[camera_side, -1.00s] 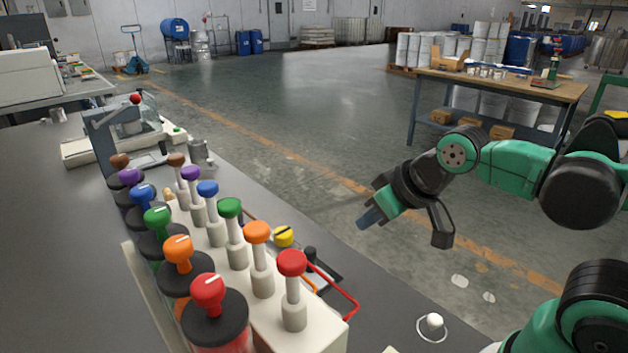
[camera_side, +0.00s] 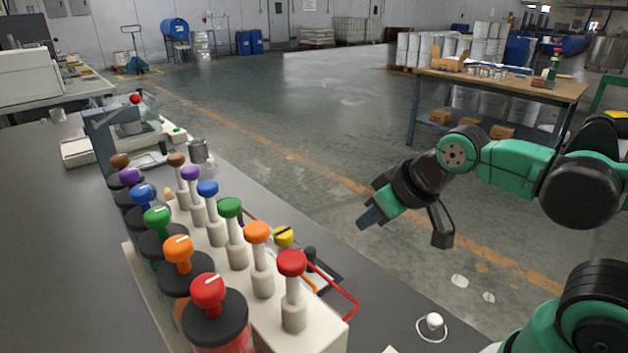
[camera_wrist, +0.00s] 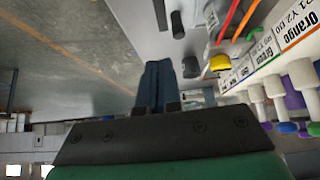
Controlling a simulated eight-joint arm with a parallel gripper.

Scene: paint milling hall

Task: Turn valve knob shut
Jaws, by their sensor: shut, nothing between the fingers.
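A yellow knob (camera_side: 283,236) with a dark line across its top sits on the bench beside the white pump block. It also shows in the wrist view (camera_wrist: 219,63), right of my fingertips. My gripper (camera_side: 369,218) is shut and empty, in the air to the right of the yellow knob and apart from it. In the wrist view my gripper's fingers (camera_wrist: 160,85) lie together. Coloured round-topped posts stand on the white block, among them a red one (camera_side: 292,263) and an orange one (camera_side: 257,233). The frames do not show which one the task calls the valve knob.
Jars with black lids and coloured knobs, such as a red one (camera_side: 208,290), line the block's left side. A red tube (camera_side: 340,289) loops beside the block. A small white knob (camera_side: 434,321) stands near the bench's front right. Open floor lies beyond the bench.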

